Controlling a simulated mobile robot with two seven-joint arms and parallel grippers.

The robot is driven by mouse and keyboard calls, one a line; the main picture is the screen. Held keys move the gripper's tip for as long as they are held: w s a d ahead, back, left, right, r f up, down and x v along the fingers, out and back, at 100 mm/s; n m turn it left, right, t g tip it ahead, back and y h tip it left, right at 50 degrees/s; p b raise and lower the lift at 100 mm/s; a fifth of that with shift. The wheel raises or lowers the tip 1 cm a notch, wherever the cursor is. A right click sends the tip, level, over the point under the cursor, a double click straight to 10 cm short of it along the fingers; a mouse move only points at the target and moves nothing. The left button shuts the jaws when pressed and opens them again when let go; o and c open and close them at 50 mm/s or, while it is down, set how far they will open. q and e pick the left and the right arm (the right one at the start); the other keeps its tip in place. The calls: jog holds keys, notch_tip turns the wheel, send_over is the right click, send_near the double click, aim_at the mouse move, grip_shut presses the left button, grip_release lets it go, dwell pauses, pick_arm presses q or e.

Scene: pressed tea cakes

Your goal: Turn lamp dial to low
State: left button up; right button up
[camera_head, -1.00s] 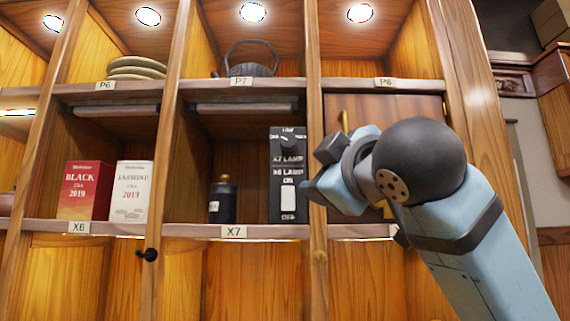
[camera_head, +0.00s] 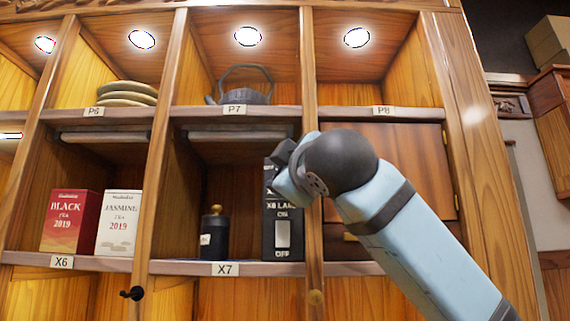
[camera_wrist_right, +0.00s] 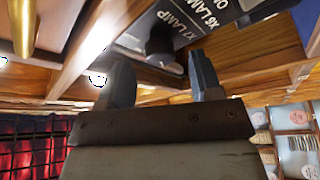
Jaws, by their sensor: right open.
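The black lamp panel (camera_head: 270,228) stands at the right side of compartment X7, with a white X6 lamp switch (camera_head: 283,234) on its lower half. In the head view my right gripper and wrist cover its upper part and hide the dial. In the right wrist view the panel (camera_wrist_right: 190,18) lies tilted, with the X7 LAMP label and the dark round dial (camera_wrist_right: 160,42). My right gripper (camera_wrist_right: 160,78) is open, and the dial shows in the gap between its fingertips. Whether a finger touches it, I cannot tell. The dial's setting is not readable. My left gripper is not in view.
A dark bottle (camera_head: 214,236) stands left of the panel in X7. A red tea box (camera_head: 68,222) and a white one (camera_head: 118,224) stand in X6. A wooden post (camera_head: 313,240) stands close to the panel's right. A brass handle (camera_wrist_right: 24,25) shows in the wrist view.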

jog(key=shift+x, duration=1)
